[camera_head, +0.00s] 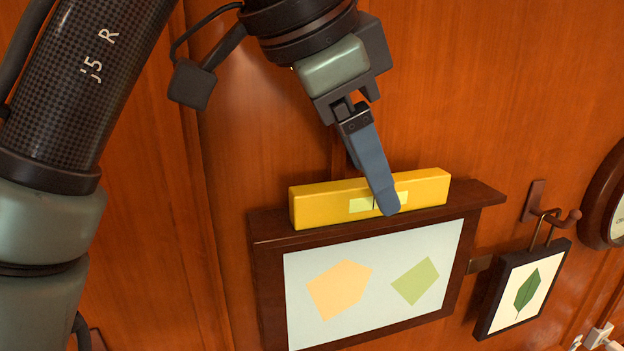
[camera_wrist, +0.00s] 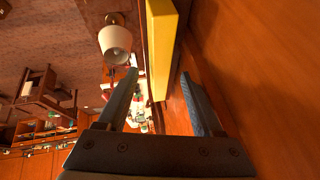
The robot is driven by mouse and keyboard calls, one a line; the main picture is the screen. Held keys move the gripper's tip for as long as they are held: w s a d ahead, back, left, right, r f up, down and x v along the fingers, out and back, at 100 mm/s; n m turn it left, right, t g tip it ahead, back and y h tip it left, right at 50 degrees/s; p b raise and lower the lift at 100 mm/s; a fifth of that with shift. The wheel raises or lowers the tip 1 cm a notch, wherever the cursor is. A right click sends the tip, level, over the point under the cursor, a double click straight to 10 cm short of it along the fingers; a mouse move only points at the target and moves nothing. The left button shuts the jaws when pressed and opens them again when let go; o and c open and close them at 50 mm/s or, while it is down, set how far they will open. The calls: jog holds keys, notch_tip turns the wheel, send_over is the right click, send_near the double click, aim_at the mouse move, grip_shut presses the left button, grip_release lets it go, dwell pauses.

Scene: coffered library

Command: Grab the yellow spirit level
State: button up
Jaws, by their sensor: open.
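The yellow spirit level (camera_head: 325,203) lies lengthwise on the narrow top ledge of a dark wooden frame (camera_head: 262,262) on the wall. A pale green vial window shows near its middle. My gripper (camera_head: 386,205) points down at the level, with one blue-grey finger crossing in front of its face right of the middle. The other finger is hidden in the head view. In the wrist view, my gripper (camera_wrist: 159,75) is open, and the yellow level (camera_wrist: 161,45) shows between its two fingers, with a gap on the right side. Contact on the left side is unclear.
The wood-panelled wall (camera_head: 520,90) stands close behind the level. A small leaf picture (camera_head: 525,295) hangs from a hook (camera_head: 548,215) at the right, beside a round wall clock (camera_head: 606,200). A lamp (camera_wrist: 115,42) and furniture show far off in the wrist view.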

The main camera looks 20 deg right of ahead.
jog(key=shift+w+d+f, duration=0.15)
jog(key=shift+d+f, duration=0.15)
jog(key=shift+f, duration=0.2)
grip_shut()
